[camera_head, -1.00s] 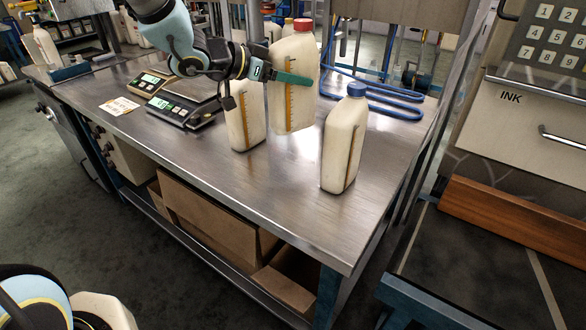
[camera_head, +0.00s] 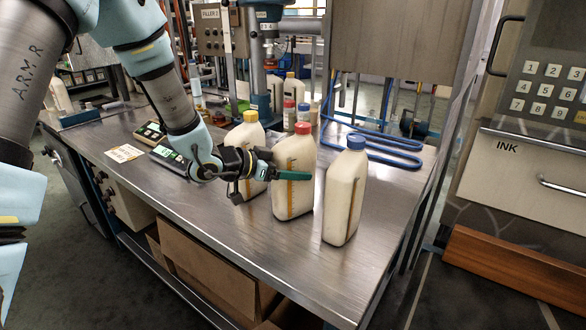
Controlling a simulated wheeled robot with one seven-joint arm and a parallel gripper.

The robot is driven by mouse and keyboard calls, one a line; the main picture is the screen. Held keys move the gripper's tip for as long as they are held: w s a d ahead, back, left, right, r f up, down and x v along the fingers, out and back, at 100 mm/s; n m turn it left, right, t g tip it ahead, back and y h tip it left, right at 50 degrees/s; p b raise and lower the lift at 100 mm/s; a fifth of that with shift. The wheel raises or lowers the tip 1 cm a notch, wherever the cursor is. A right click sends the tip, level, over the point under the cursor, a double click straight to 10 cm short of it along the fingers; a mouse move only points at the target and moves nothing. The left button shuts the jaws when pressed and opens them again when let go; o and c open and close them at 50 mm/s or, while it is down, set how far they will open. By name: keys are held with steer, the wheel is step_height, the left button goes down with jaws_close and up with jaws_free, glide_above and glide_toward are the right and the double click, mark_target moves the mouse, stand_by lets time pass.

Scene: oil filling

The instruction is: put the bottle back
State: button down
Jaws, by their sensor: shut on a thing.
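My gripper (camera_head: 292,174) is shut on the red-capped bottle (camera_head: 293,200), with a green finger across its front. The bottle is cream-white with an orange level strip and is upright. Its base is at or very near the metal table (camera_head: 235,228); I cannot tell whether it touches. It is between a yellow-capped bottle (camera_head: 247,134) on its left, partly hidden by my gripper, and a blue-capped bottle (camera_head: 343,200) on its right. Both stand upright on the table.
Two digital scales, one of them the nearer scale (camera_head: 168,157), sit left of my gripper. Smaller bottles and a filling machine (camera_head: 265,50) stand behind. A coiled blue hose (camera_head: 375,150) lies at the back right. The table front is clear.

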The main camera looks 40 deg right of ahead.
stand_by(0.3)
jaws_free()
steer(key=shift+f, duration=0.1)
steer(key=b+v, duration=0.1)
steer(key=v, duration=1.1)
